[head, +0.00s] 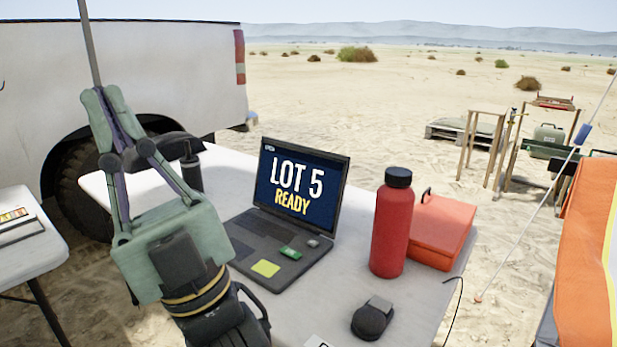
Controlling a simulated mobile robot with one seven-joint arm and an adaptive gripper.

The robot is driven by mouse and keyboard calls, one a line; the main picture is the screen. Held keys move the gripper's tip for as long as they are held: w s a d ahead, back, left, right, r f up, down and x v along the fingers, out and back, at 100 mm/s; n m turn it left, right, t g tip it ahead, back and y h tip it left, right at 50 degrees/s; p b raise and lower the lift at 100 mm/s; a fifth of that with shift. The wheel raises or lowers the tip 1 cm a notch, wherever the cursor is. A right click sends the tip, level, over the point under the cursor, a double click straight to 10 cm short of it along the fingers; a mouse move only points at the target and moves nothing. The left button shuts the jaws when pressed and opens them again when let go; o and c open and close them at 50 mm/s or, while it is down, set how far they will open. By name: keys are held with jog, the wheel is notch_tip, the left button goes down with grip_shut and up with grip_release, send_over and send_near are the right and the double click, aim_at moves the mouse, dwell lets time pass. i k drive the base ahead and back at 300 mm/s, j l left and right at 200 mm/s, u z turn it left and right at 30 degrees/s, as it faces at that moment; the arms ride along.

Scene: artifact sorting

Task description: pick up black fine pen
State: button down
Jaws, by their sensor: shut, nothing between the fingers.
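I cannot make out a black fine pen in the head view. My gripper (108,100) is raised at the left, in front of the white truck, with its fingertips together and nothing seen between them. Its green body and linkage cover part of the white table's left side. A thin grey rod (88,42) shows just above the fingertips; I cannot tell how far behind them it is.
The white table (424,300) holds an open laptop (295,190), a red bottle (391,225), an orange-red case (440,228), a black mouse-like object (373,318) and a black radio-like object (191,170). A second table (40,255) stands left. The truck (130,70) is behind.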

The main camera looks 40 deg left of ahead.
aim_at(186, 143)
jog(key=i+j+u, duration=0.1)
jog(key=j+u, duration=0.25)
jog(key=i+j+u, duration=0.15)
jog(key=j+u, duration=0.2)
jog(key=i+j+u, duration=0.15)
jog(key=j+u, duration=0.25)
jog(key=i+j+u, duration=0.2)
jog(key=u, duration=0.15)
